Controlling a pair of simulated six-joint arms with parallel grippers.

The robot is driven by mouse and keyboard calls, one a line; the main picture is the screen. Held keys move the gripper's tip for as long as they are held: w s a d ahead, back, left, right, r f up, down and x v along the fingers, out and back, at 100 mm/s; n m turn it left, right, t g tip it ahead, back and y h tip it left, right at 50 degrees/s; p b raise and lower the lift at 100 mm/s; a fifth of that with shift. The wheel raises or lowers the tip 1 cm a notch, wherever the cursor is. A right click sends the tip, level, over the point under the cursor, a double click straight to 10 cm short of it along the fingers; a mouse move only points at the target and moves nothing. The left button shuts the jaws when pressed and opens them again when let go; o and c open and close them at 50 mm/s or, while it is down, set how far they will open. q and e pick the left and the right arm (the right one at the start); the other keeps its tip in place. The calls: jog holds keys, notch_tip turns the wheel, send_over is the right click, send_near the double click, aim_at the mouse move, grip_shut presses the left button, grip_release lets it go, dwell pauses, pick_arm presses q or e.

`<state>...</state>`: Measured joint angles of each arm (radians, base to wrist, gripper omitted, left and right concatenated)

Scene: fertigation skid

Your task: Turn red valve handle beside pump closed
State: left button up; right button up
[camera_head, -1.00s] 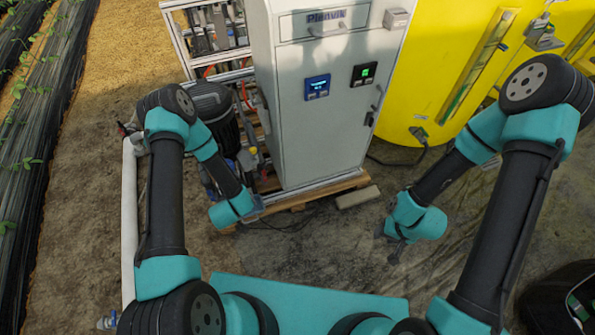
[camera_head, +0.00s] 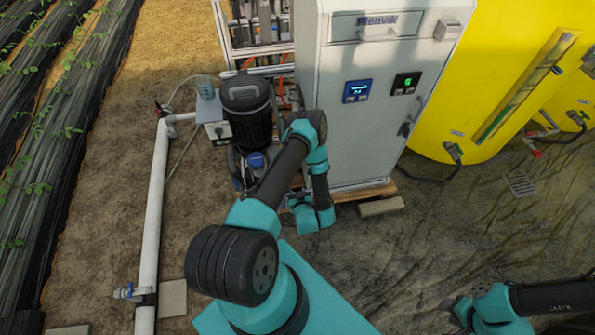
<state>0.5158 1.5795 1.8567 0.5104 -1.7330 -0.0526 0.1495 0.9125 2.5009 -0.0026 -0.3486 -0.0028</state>
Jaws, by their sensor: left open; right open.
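The black pump (camera_head: 246,108) stands left of the grey cabinet. A small dark-red piece (camera_head: 161,109) shows at the top of the white pipe, left of the pump; it is too small to tell if it is the valve handle. No other red handle shows clearly beside the pump, where my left arm covers part of the view. My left gripper (camera_head: 297,204) is open and empty, low in front of the cabinet and right of the pump; its fingers are small and partly hidden. My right gripper (camera_head: 453,306) is open and empty over bare ground at lower right.
The grey cabinet (camera_head: 375,115) stands on a wooden pallet. A yellow tank (camera_head: 475,85) is at right, with a red-tipped fitting (camera_head: 537,154). A white pipe (camera_head: 155,215) runs along the left, with a blue-handled valve (camera_head: 128,292) low down. Crop rows lie farther left.

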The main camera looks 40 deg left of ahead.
pick_arm(q)
jog(key=shift+a, duration=0.1)
jog(key=x, duration=1.7)
jog(key=shift+w+f, duration=0.1)
jog(key=shift+w, duration=0.05)
jog(key=shift+c, duration=0.2)
grip_shut()
